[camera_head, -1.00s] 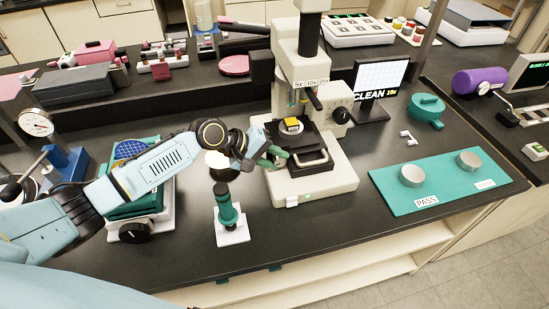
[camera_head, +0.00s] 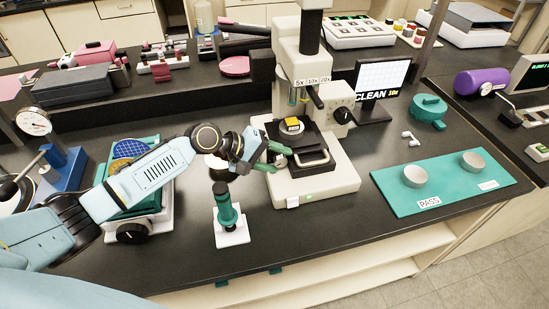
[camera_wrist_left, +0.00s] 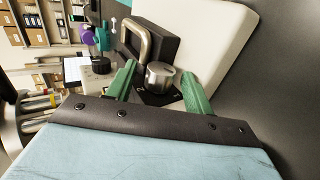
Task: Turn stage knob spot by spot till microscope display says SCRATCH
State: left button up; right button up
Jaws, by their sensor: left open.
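The microscope (camera_head: 300,65) stands on a cream base (camera_head: 330,183). A small yellow piece (camera_head: 291,124) lies on its black stage (camera_head: 295,138). The display (camera_head: 379,80) beside it reads CLEAN 10x. My left gripper (camera_head: 279,158) is at the left side of the stage, its green fingers open. In the left wrist view, the silver stage knob (camera_wrist_left: 160,75) sits between the two spread fingers (camera_wrist_left: 157,88), with a dark marked plate under it. I cannot tell whether a finger touches it. My right gripper is out of view.
A teal mat (camera_head: 440,185) with a PASS label and two metal discs lies to the right. A green-and-black upright tool (camera_head: 227,205) on a white base stands close in front of my left arm. A metal handle (camera_wrist_left: 135,42) rises next to the knob.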

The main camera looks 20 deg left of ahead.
pick_arm(q)
jog(key=v, duration=1.3)
jog(key=shift+a+r, duration=0.1)
jog(key=shift+r, duration=0.1)
